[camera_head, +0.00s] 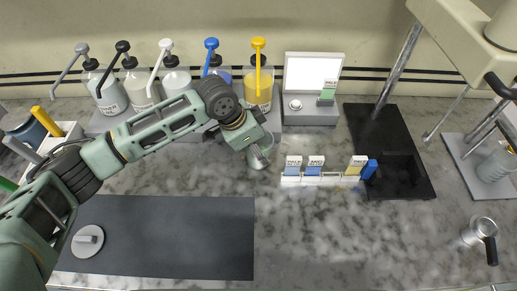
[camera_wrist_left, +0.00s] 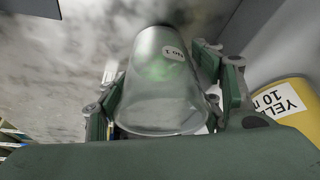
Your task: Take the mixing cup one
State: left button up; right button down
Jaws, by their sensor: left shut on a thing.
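The mixing cup one is a clear cup with a small label that appears to read "No 1" in the left wrist view (camera_wrist_left: 162,90). In the head view it shows partly (camera_head: 258,158) below my left gripper (camera_head: 256,147). My left gripper is shut around the cup, with one finger on each side in the left wrist view. Whether the cup touches the counter is hard to tell. My right gripper is in neither view.
Several pump bottles stand along the back wall, the yellow bottle (camera_head: 258,90) closest to my left gripper. A white rack with labelled blocks (camera_head: 325,180) is just right of the cup. A dark mat (camera_head: 165,240) lies at front left. The front middle counter is clear.

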pick_arm(q)
jog(key=shift+r, duration=0.45)
jog(key=shift+s+r+b, duration=0.2)
jog(key=shift+r+b, duration=0.4)
jog(key=shift+r, duration=0.4)
jog(key=s+b, duration=0.3)
jog(key=s, duration=1.4)
jog(key=shift+s, duration=0.3)
